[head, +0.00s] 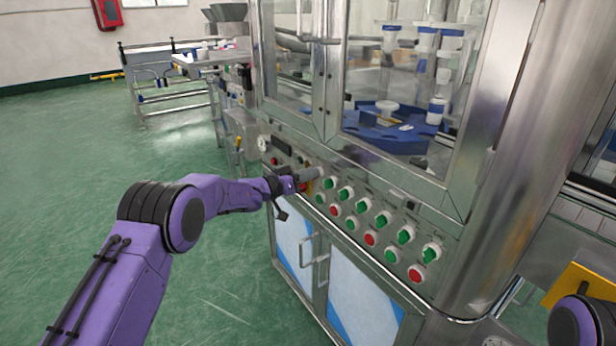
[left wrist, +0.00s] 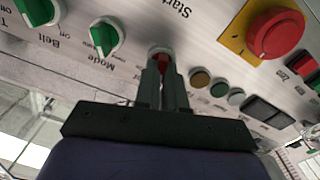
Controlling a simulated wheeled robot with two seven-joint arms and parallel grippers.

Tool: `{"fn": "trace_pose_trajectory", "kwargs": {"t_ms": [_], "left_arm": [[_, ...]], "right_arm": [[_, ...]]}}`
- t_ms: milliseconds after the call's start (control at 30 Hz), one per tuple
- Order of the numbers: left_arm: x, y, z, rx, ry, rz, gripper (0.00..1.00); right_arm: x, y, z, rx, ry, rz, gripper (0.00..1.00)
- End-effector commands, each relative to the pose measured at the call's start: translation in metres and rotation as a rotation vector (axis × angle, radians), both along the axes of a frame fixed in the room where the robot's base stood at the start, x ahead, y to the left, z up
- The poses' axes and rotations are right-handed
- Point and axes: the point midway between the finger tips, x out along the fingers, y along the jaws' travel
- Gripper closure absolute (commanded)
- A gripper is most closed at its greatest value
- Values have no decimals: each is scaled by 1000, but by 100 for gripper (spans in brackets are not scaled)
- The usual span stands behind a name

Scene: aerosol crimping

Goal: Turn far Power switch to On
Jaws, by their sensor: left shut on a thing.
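My left gripper (head: 300,180) is at the far end of the machine's control panel (head: 345,222). In the left wrist view its two fingers (left wrist: 163,85) are closed around a small red switch (left wrist: 164,58) in a silver ring, just beside the "Start" lettering. The fingers hide much of this switch, and I cannot read a Power label or its On mark. Green rotary switches labelled Mode (left wrist: 104,38) and Belt (left wrist: 38,10) sit to its left. My right gripper is out of view; only part of the right arm shows at bottom right.
A large red button on a yellow plate (left wrist: 236,42) sits right of the fingers. Small round brown and green buttons (left wrist: 219,90) lie close by. Rows of green switches and red buttons (head: 371,239) run along the panel. Glass doors stand above; green floor is free at left.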

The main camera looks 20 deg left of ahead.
Motion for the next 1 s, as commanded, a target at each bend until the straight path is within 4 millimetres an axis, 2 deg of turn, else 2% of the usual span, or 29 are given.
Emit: {"fn": "trace_pose_trajectory", "kwargs": {"t_ms": [600, 1000], "left_arm": [[-3, -4, -3, 447, -347, -1, 100], [-3, -4, -2, 626, -488, 0, 100]], "right_arm": [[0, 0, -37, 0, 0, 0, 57], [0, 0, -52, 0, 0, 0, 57]]}}
